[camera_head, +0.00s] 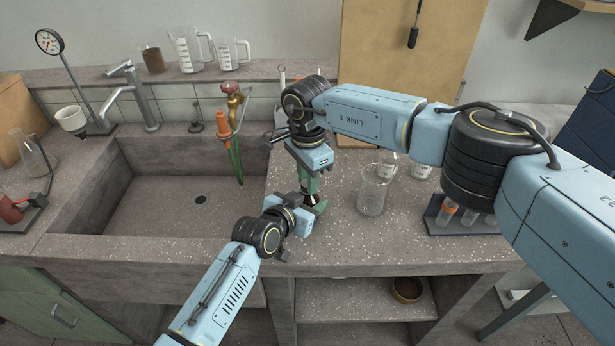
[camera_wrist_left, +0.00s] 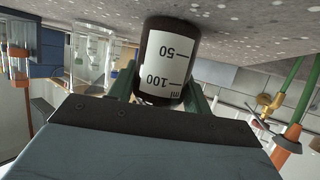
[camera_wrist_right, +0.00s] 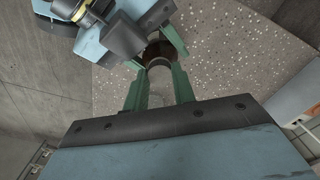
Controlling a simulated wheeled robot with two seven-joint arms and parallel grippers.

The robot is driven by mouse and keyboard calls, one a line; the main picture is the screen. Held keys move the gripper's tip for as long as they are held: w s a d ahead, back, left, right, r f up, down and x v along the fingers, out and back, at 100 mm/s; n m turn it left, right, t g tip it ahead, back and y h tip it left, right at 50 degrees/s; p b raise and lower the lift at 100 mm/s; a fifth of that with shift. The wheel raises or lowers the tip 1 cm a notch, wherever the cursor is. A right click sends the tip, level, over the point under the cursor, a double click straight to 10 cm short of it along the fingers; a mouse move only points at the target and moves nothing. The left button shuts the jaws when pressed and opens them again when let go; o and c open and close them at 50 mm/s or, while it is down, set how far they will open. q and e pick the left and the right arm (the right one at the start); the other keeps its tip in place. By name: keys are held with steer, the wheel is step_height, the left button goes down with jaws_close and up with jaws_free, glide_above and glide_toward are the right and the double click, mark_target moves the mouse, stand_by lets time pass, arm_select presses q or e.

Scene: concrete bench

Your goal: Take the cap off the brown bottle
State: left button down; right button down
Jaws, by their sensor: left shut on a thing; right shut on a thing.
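The brown bottle (camera_head: 308,198) is mostly hidden between my two grippers at the bench's front, right of the sink. In the left wrist view the bottle (camera_wrist_left: 168,62) shows dark brown with a white label marked 50 and 100 ml. My left gripper (camera_head: 312,204) is shut on its body from the side. My right gripper (camera_head: 311,187) points down from above, shut on the cap. In the right wrist view the pale cap (camera_wrist_right: 158,64) sits between the green fingers, over the brown bottle shoulder (camera_wrist_right: 160,48). I cannot tell whether cap and bottle are apart.
A glass beaker (camera_head: 374,190) stands close right of the grippers, with white-labelled bottles (camera_head: 387,166) behind it. A test tube rack (camera_head: 460,216) is farther right. The sink (camera_head: 190,190) opens on the left. The bench's front edge is close to my left gripper.

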steer(key=n, duration=0.5)
steer(key=shift+n, duration=0.4)
steer(key=n, duration=0.4)
steer(key=shift+r, duration=0.2)
steer(key=shift+r, duration=0.9)
steer(key=shift+r, duration=2.05)
arm_select(q)
steer(key=c, duration=0.6)
jaws_free()
